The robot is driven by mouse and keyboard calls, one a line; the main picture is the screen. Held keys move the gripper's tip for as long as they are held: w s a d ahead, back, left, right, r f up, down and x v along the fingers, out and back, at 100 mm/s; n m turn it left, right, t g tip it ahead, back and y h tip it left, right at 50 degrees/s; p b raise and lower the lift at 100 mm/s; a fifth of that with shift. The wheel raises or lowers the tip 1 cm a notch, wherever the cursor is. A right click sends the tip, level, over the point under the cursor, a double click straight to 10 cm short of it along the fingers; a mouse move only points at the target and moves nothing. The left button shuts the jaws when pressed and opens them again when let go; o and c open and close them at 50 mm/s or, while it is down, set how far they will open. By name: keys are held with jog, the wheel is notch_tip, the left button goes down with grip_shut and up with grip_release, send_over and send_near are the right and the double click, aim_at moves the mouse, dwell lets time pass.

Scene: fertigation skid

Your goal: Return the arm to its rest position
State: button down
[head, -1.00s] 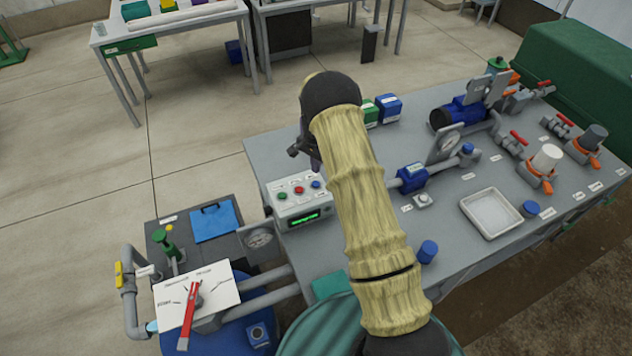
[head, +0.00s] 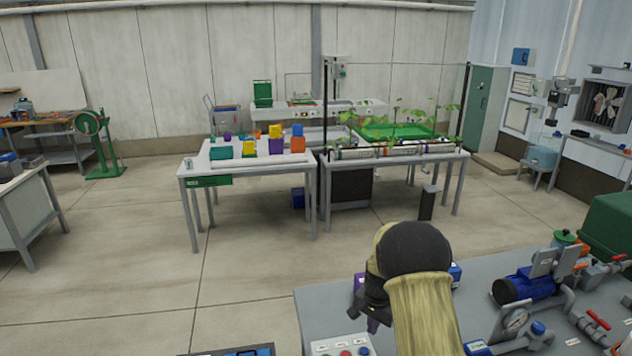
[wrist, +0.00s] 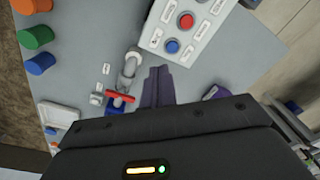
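My arm, in a ribbed yellowish sleeve with a black end (head: 415,245), rises at the lower right of the head view, in front of the grey skid table (head: 325,305). My gripper (head: 373,325) hangs on the left side of that black end, pointing down, partly hidden by the arm. In the wrist view my gripper's two dark purplish fingers (wrist: 157,86) lie side by side with no clear gap. Nothing shows held between them. They are over the table, beside the white control box (wrist: 185,30) with its red and blue buttons.
A red valve lever (wrist: 119,95) and a white tray (wrist: 58,115) show in the wrist view. A bench with coloured boxes (head: 235,165) stands farther back, with open floor before it.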

jog(key=s+r+n+t, duration=0.1)
jog(key=s+r+n, duration=0.3)
jog(key=s, duration=0.9)
jog(key=s+r+n+t+b, duration=0.1)
jog(key=s+r+n, duration=0.2)
jog(key=s+r, duration=0.5)
jog(key=s, duration=0.5)
jog(key=shift+a+r+n, duration=0.2)
jog(key=shift+r+n, duration=0.05)
jog(key=shift+n, duration=0.15)
